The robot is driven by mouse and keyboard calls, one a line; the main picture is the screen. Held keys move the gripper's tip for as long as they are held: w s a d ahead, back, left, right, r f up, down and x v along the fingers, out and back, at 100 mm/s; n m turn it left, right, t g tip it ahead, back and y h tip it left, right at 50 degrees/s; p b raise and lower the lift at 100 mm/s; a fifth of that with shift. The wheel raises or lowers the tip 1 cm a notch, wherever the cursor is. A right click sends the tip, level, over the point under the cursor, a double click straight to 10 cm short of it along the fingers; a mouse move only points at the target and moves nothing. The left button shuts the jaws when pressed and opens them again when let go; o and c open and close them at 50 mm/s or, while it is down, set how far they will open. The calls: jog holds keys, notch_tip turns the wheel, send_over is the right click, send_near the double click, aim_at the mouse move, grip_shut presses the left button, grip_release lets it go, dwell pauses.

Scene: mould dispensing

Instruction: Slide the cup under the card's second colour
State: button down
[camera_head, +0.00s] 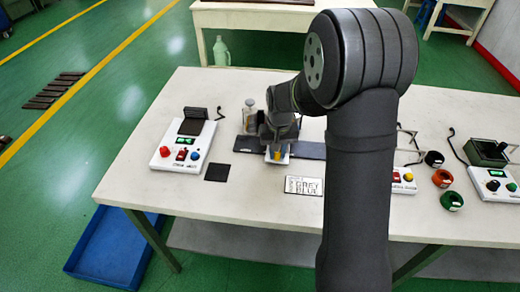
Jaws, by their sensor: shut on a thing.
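The card (304,187) lies on the table in front of the arm, right of my gripper. It reads GREY, with BLUE on the line below; the smaller print is unreadable. My gripper (277,149) is low over a dark strip (309,150), shut on a small pale thing with yellow on it (277,157), which seems to be the cup. The gripper and arm hide much of it. A clear bottle-like thing (249,117) stands behind the strip, left of my gripper. I cannot make out any coloured outlets; the arm covers that area.
A white control box (178,148) with buttons stands at left, a black square (217,172) near it. Bare table lies in front of the card.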

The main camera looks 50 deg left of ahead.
jog(key=shift+w+d, duration=1.45)
jog(key=shift+w, duration=0.05)
jog(key=c, duration=1.3)
grip_release()
jog(key=shift+o, duration=0.2)
notch_tip(320, 180, up, 18)
jog(key=shift+f, duration=0.25)
notch_tip(320, 180, down, 18)
jog(key=shift+r, duration=0.25)
